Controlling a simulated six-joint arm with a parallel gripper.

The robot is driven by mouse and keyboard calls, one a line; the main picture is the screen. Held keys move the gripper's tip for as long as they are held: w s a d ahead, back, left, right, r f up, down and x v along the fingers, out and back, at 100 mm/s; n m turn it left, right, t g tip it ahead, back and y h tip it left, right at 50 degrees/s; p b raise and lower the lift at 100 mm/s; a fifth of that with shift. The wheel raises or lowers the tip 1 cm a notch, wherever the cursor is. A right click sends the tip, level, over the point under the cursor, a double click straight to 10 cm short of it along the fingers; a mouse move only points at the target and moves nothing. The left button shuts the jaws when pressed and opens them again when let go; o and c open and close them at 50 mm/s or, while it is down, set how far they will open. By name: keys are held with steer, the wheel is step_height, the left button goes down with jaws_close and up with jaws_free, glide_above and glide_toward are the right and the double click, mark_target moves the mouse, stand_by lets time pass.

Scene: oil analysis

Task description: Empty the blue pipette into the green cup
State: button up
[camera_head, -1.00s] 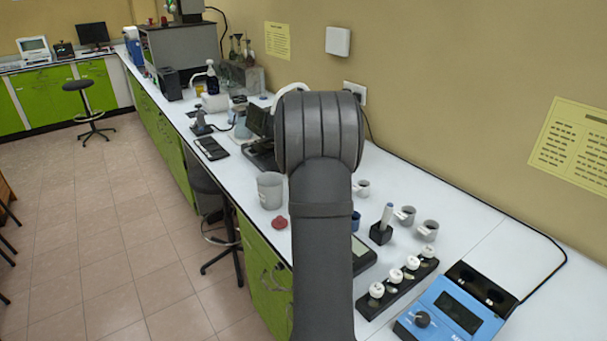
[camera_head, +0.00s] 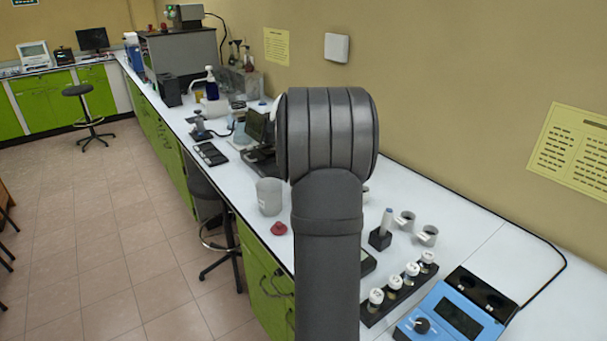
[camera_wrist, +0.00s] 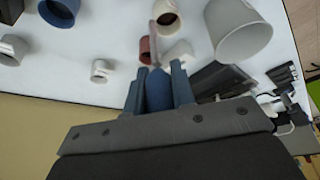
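In the wrist view, my gripper (camera_wrist: 158,88) is shut on the blue pipette (camera_wrist: 158,92), its blue bulb between the two fingers. Its thin pale stem points up the picture, towards a white cup with a dark inside (camera_wrist: 166,18); I cannot tell whether the tip is over it. A small white cup (camera_wrist: 178,52) is right of the stem and a red piece (camera_wrist: 146,50) left of it. A blue cup (camera_wrist: 60,10) is at the top left. I cannot pick out a green cup. In the head view, my arm hides the gripper and pipette.
A large grey beaker (camera_head: 269,196) stands left of my arm, also in the wrist view (camera_wrist: 238,30). Right of my arm are a black holder (camera_head: 380,238), two grey cups (camera_head: 405,221), a rack of white-capped vials (camera_head: 393,292) and a blue meter (camera_head: 450,316).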

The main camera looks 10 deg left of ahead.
steer(key=s+d+f, duration=0.2)
steer(key=s+f, duration=0.2)
steer(key=s, duration=0.1)
steer(key=shift+s+d, duration=0.25)
steer(key=shift+d, duration=0.15)
stand_by(0.8)
jaws_close()
stand_by(0.5)
steer(key=shift+r, duration=0.15)
